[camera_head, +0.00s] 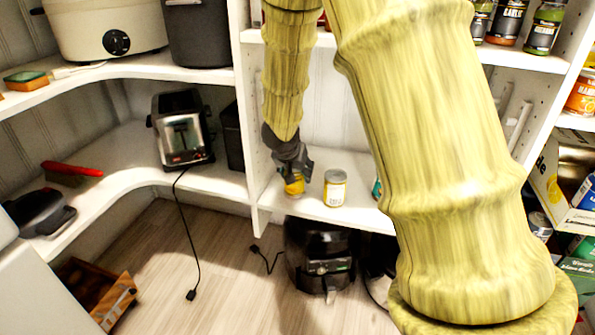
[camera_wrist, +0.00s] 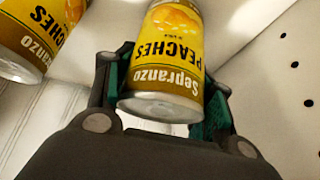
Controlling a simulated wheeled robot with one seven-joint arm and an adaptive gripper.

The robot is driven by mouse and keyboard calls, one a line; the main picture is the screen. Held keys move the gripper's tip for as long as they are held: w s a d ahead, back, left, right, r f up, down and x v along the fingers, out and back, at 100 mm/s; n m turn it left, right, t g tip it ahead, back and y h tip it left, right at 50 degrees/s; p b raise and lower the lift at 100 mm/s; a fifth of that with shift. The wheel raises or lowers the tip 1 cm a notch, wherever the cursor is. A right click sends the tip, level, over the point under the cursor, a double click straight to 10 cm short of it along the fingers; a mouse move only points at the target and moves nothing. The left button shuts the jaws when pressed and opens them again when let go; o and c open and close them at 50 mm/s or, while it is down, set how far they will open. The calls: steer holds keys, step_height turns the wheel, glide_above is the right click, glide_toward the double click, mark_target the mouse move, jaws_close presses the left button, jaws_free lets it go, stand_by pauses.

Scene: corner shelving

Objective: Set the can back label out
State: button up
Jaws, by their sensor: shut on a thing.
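A yellow can of peaches (camera_head: 293,187) is between the fingers of my gripper (camera_head: 291,170), low over the white middle shelf (camera_head: 308,207). I cannot tell whether its base touches the shelf. In the wrist view the held can (camera_wrist: 168,60) shows its "Sepranzo Peaches" label toward the camera, with the letters upside down. The dark fingers with green pads close on both its sides. A matching peaches can (camera_wrist: 38,38) is at the upper left of the wrist view. In the head view, this second can (camera_head: 335,188) stands upright to the right of my gripper.
A teal can (camera_head: 377,188) is partly hidden behind my arm. A white upright panel (camera_head: 245,110) stands left of my gripper. A toaster (camera_head: 182,135) sits on the left shelf. A black appliance (camera_head: 320,255) is on the floor below. Jars (camera_head: 545,28) stand on the upper right shelf.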

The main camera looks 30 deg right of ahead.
steer(key=shift+f, duration=0.25)
stand_by(0.3)
steer(key=o, duration=1.4)
steer(key=shift+v, duration=5.95)
